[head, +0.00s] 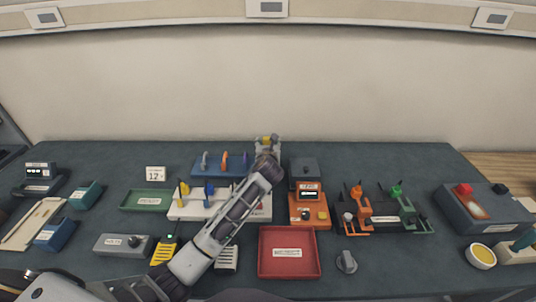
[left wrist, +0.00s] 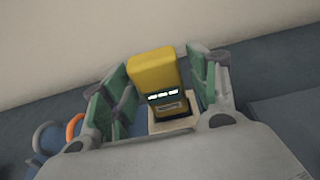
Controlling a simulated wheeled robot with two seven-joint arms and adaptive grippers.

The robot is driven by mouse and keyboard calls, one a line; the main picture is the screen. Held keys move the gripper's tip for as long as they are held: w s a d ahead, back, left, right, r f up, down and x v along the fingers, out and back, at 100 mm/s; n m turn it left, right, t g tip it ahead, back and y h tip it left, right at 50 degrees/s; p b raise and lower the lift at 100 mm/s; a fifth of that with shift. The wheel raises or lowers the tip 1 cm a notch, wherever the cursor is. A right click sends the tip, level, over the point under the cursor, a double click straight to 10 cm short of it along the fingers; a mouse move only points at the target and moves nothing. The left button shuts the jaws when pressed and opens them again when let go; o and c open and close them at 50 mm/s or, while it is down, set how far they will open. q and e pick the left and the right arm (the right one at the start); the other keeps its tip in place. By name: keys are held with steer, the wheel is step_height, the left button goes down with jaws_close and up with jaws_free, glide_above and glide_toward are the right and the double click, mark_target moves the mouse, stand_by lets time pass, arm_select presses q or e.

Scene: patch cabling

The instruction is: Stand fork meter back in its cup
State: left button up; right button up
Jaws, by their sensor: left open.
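The fork meter (left wrist: 152,70), yellow on top with a dark front and a lit display, stands in a small pale labelled cup (left wrist: 172,124) in the left wrist view. Its yellow top also shows in the head view (head: 267,139), at the back of the table. My left gripper (left wrist: 155,88) is open, with a green-padded finger on each side of the meter and a visible gap at both sides. In the head view my left gripper (head: 268,150) hides the cup and most of the meter. My right gripper is not in view.
A blue rack (head: 200,172) with coloured loops stands just left of the gripper. A dark grey box (head: 304,170) and an orange device (head: 300,215) stand to its right. A red tray (head: 290,268) lies in front. The wall is close behind.

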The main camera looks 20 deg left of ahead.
arm_select(q)
steer(key=shift+s+d+r, duration=0.2)
steer(key=shift+s, duration=0.45)
steer(key=v, duration=1)
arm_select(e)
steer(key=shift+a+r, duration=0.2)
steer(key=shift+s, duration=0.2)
